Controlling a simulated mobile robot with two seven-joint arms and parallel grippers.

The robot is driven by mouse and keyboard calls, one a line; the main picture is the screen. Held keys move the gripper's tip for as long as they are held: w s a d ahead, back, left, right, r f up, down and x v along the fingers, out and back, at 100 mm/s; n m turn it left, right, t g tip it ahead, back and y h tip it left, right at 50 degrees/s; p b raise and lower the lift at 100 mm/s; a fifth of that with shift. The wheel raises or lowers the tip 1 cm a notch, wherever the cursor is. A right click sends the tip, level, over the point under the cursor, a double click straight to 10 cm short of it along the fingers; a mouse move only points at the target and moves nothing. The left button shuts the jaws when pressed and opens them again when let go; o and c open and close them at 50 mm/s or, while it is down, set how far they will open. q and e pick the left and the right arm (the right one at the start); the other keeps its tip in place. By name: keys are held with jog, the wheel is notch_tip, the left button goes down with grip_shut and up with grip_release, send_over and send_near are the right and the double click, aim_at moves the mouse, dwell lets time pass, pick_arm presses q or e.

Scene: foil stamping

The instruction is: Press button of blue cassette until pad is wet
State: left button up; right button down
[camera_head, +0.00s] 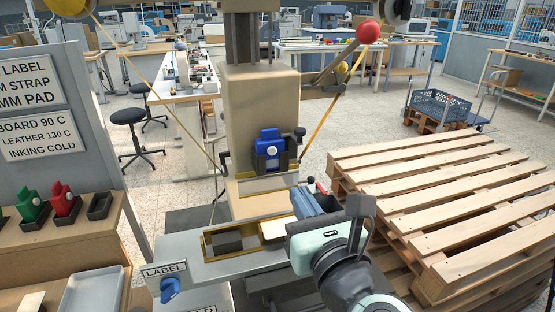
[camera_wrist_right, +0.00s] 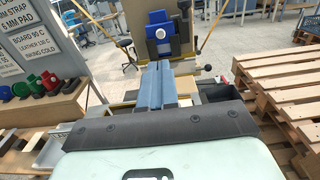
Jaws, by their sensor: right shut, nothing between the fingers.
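The blue cassette (camera_head: 270,141) sits in a dark holder on the front of the tan press column. Its round pale button (camera_head: 272,152) faces me. In the right wrist view the blue cassette (camera_wrist_right: 157,24) is straight ahead, beyond the fingertips, with its button (camera_wrist_right: 160,33) visible. My right gripper (camera_head: 312,195) is shut and empty, below and to the right of the cassette and apart from it. Its blue-grey fingers (camera_wrist_right: 163,84) lie together in the wrist view. I cannot make out the pad or whether it is wet. My left gripper is not in view.
Green (camera_head: 31,207) and red (camera_head: 65,203) cassettes stand in holders on the left shelf, beside an empty holder (camera_head: 100,206). Stacked wooden pallets (camera_head: 440,190) fill the right. A red-knobbed lever (camera_head: 368,32) reaches out beside the press. A blue knob (camera_head: 170,288) is at the front.

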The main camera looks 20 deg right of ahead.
aim_at(274, 152)
jog(key=w+p, duration=0.1)
jog(key=w, duration=1.1)
jog(key=shift+a, duration=0.2)
jog(key=shift+w, duration=0.65)
jog(key=shift+w, duration=0.75)
jog(key=shift+d, duration=0.1)
